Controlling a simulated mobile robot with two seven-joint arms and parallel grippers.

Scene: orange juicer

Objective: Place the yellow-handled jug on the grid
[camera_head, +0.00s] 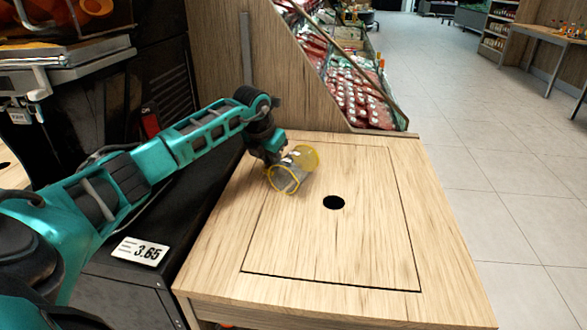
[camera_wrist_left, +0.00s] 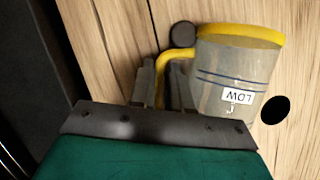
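The jug (camera_head: 292,174) is clear grey with yellow edging. In the head view it is tilted over the back left of the wooden counter top; I cannot tell whether it touches the wood. The left wrist view shows its grey body (camera_wrist_left: 232,75), yellow rim, yellow handle and an upside-down "LOW" label. My left gripper (camera_head: 272,158) is at the jug's handle side. In the left wrist view its fingers (camera_wrist_left: 162,88) are shut on the yellow handle, one on each side. My right gripper is not in view. I cannot make out the grid in either view.
The wooden counter top (camera_head: 330,250) has a round black hole (camera_head: 334,202) right of the jug and is otherwise clear. A wooden panel (camera_head: 295,75) rises behind it. A dark cabinet with a price tag (camera_head: 140,251) and a juicer machine (camera_head: 65,55) stand left.

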